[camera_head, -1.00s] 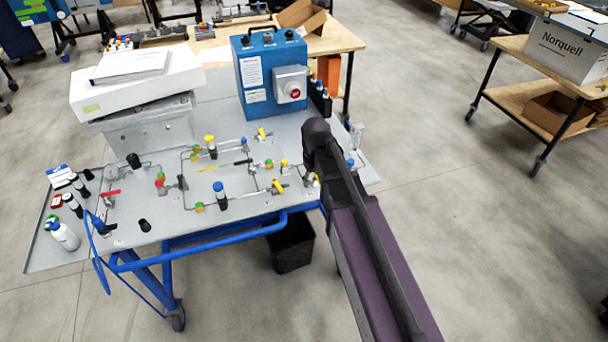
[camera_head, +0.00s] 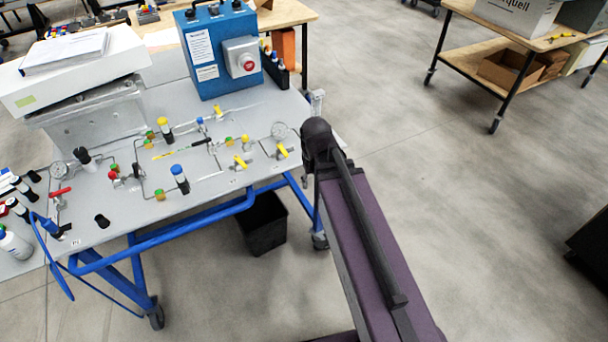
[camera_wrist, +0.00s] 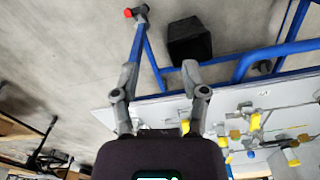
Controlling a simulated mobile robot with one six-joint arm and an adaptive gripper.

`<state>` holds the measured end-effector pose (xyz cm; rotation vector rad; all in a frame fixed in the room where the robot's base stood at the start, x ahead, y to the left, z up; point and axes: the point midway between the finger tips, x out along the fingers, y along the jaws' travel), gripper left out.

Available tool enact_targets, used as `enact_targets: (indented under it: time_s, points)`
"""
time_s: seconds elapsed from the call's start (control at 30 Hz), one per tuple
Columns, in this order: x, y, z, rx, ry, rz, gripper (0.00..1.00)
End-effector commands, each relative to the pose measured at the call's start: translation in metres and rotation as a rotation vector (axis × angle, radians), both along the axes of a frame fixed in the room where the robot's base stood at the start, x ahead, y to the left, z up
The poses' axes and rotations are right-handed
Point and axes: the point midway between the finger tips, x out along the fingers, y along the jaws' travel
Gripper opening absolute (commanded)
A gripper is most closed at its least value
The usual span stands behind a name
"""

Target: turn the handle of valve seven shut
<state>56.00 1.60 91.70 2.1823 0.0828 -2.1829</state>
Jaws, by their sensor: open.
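The panel (camera_head: 110,215) on the blue-framed cart carries thin tubing and several small valves. Yellow lever handles show at the back (camera_head: 222,111), at the front middle (camera_head: 240,162) and at the right (camera_head: 282,151). A red lever handle (camera_head: 60,192) is at the left end. I cannot read numbers, so I cannot tell which is valve seven. In the wrist view my gripper (camera_wrist: 159,68) is open and empty, with its fingers apart over the cart's edge and floor. A yellow handle (camera_wrist: 254,122) is to its right, apart from it. The head view does not show the gripper.
A blue box with a red button (camera_head: 222,55) and a white box (camera_head: 75,75) stand at the panel's back. Bottles (camera_head: 14,245) stand at the left. A black bin (camera_head: 262,225) is under the cart.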

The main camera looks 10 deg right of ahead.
Motion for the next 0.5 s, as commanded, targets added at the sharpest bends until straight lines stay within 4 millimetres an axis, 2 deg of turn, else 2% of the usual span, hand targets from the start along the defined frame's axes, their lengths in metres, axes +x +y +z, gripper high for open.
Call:
enact_targets:
  time_s: [0.03,0.2,0.5]
  points:
    - [-0.007,-0.004,-0.005,0.000,0.000,-0.016,0.57]
    - [-0.017,-0.012,-0.010,0.000,0.000,-0.054,0.57]
    - [-0.022,-0.017,-0.012,0.000,0.000,-0.077,0.57]
